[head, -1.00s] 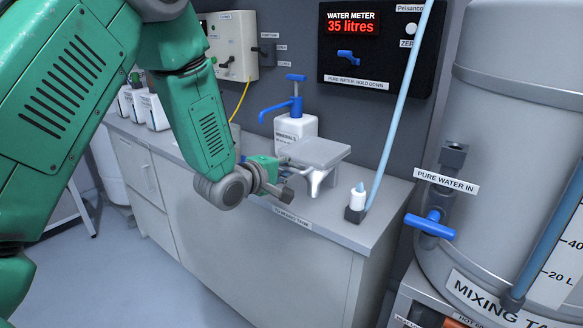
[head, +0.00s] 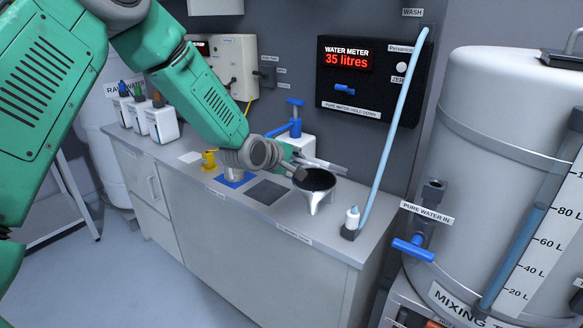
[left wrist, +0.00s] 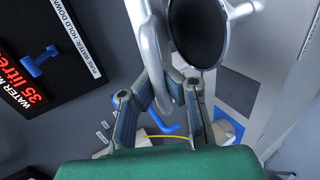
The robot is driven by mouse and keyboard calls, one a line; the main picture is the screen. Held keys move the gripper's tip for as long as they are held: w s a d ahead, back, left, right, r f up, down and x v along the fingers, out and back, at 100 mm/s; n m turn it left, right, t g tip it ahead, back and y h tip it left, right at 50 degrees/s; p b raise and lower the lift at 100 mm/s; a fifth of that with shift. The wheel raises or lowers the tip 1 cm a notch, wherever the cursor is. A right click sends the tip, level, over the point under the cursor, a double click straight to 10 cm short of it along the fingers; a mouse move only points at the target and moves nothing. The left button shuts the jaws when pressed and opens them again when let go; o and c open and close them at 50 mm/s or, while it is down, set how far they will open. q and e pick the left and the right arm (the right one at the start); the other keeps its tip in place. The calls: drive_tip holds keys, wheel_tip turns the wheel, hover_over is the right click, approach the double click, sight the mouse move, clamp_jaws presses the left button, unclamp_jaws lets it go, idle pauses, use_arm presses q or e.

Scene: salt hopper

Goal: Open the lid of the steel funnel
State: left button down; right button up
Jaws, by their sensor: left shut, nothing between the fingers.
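The steel funnel (head: 315,195) stands on the counter near its right end, its round dark mouth showing. Its lid (head: 326,166) is swung up and seen almost edge-on behind the mouth. My left gripper (head: 300,173) is shut and empty, at the left rim of the funnel beside the lid. In the left wrist view, the dark funnel mouth (left wrist: 200,32) is beyond the fingertips (left wrist: 172,78), and a grey metal edge, probably the lid, runs past them. Whether the fingers touch the lid is unclear. My right gripper is out of view.
A white pump bottle (head: 297,145) with a blue top stands behind the funnel. The mixing tank (head: 490,180) has a blue-handled valve (head: 413,249). The counter's front edge is clear.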

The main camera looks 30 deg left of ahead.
use_arm(q)
drive_tip(key=w+r, duration=0.1)
drive_tip(key=w+r+p, duration=0.1)
drive_tip(key=r, duration=0.1)
drive_tip(key=w+r+p, duration=0.1)
drive_tip(key=w+r, duration=0.1)
drive_tip(key=shift+d+r, duration=0.15)
drive_tip(key=c, duration=1.9)
unclamp_jaws()
drive_tip(key=o, duration=0.3)
drive_tip(key=shift+s+d, duration=0.1)
drive_tip(key=shift+s, duration=0.05)
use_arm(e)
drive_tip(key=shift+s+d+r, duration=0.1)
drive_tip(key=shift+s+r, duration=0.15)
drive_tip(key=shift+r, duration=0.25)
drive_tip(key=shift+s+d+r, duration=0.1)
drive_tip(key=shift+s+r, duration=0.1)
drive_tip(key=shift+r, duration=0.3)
use_arm(q)
drive_tip(key=shift+s, duration=0.1)
drive_tip(key=v, duration=1.1)
drive_tip(key=shift+s, duration=0.45)
